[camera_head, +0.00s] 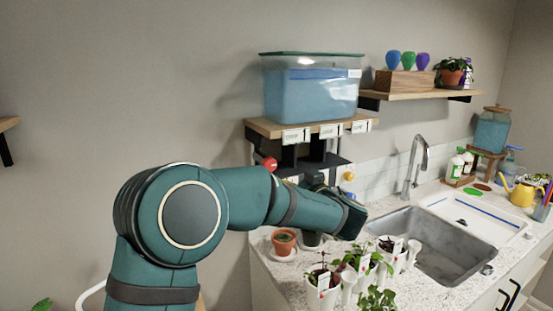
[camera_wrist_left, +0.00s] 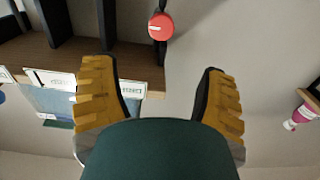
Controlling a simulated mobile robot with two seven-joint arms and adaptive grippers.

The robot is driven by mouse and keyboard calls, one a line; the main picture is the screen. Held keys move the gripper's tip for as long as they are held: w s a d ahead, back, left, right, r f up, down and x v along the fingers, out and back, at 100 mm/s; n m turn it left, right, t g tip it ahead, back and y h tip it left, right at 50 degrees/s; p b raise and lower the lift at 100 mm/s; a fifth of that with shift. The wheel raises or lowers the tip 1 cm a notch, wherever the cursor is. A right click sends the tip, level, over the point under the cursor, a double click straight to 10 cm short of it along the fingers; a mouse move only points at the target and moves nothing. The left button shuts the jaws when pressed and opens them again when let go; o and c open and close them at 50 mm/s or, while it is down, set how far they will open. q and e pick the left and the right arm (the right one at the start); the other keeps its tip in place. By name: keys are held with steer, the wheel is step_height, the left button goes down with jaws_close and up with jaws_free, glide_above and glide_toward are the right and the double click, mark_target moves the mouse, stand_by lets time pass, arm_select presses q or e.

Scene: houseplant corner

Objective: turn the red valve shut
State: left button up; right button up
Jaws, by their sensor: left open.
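The red valve (camera_head: 270,164) is a small round knob below the left end of the tank shelf in the head view. In the left wrist view the red valve (camera_wrist_left: 164,26) shows its face with a short white mark. It lies beyond the fingertips, between their lines, and is apart from them. My left gripper (camera_wrist_left: 155,68) is open and empty, with yellow ribbed pads. In the head view my left arm crosses in front of the counter and mostly hides the gripper. My right gripper is in neither view.
A blue water tank (camera_head: 310,92) stands on a wooden shelf (camera_head: 262,127) with white labels. A yellow knob (camera_head: 348,176) is right of the red valve. A terracotta pot (camera_head: 284,242) and white seedling pots (camera_head: 320,292) stand below the arm. A sink (camera_head: 432,246) is at the right.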

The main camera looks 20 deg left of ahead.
mark_target(271, 164)
arm_select(q)
steer(key=x, duration=1.3)
steer(key=shift+w+a, duration=0.2)
steer(key=shift+a, duration=0.05)
steer(key=c, duration=1.2)
